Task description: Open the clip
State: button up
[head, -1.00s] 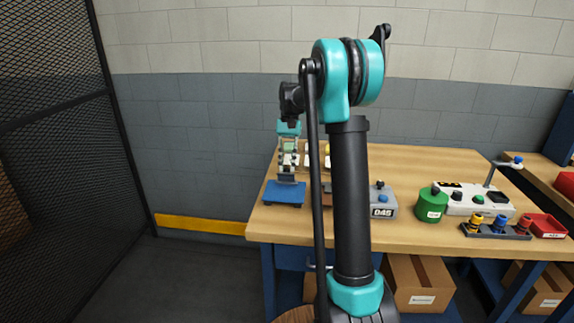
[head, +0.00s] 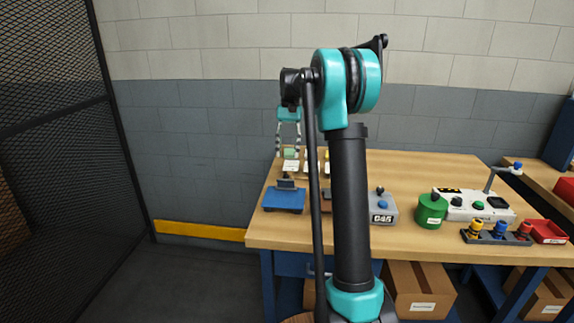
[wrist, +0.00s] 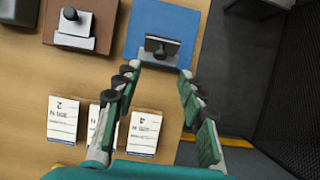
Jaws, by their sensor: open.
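The clip, a small dark upright plate on a grey mount (head: 286,184), sits on a blue base (head: 284,202) at the table's left front. In the wrist view, the clip (wrist: 160,47) is near the top centre, on the blue base (wrist: 190,18). I cannot tell whether the clip is open or shut. My gripper (head: 289,152) is above the table, up from the clip in the head view. In the wrist view, my gripper (wrist: 160,85) has its fingers spread with nothing between them. The fingers are apart from the clip.
White labelled blocks (wrist: 144,131) stand near the left finger. A brown block with a knob (wrist: 75,27) is left of the blue base. A grey "045" box (head: 382,209), green cylinder (head: 431,210) and red tray (head: 549,229) are further right. The table's edge is close to the blue base.

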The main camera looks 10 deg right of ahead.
jog(key=v, duration=0.5)
